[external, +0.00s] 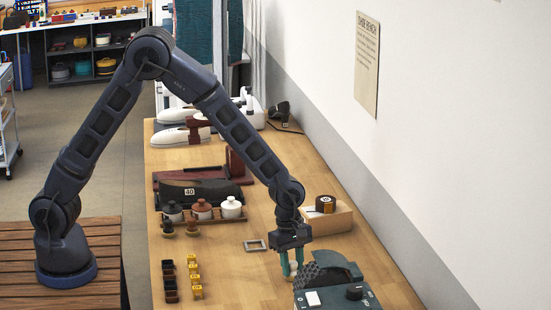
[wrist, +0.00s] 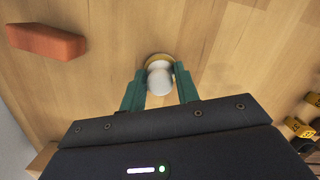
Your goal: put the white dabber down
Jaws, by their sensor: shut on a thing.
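The white dabber (wrist: 159,82) is between the green fingers of my gripper (wrist: 160,92) in the wrist view. Its white, rounded body shows, with a yellowish-brown rim at the far end. In the external view my gripper (external: 291,264) points down, low over the wooden bench, and is shut on the dabber (external: 293,268), of which only a small pale part shows. I cannot tell whether the dabber touches the bench top.
A teal machine with a dark wheel (external: 335,281) stands close right of my gripper. A grey square frame (external: 255,245) lies to the left. A rack with lidded jars (external: 203,213) is farther left. An orange-red block (wrist: 45,42) lies on the bench. Small yellow pieces (external: 194,275) stand in a row.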

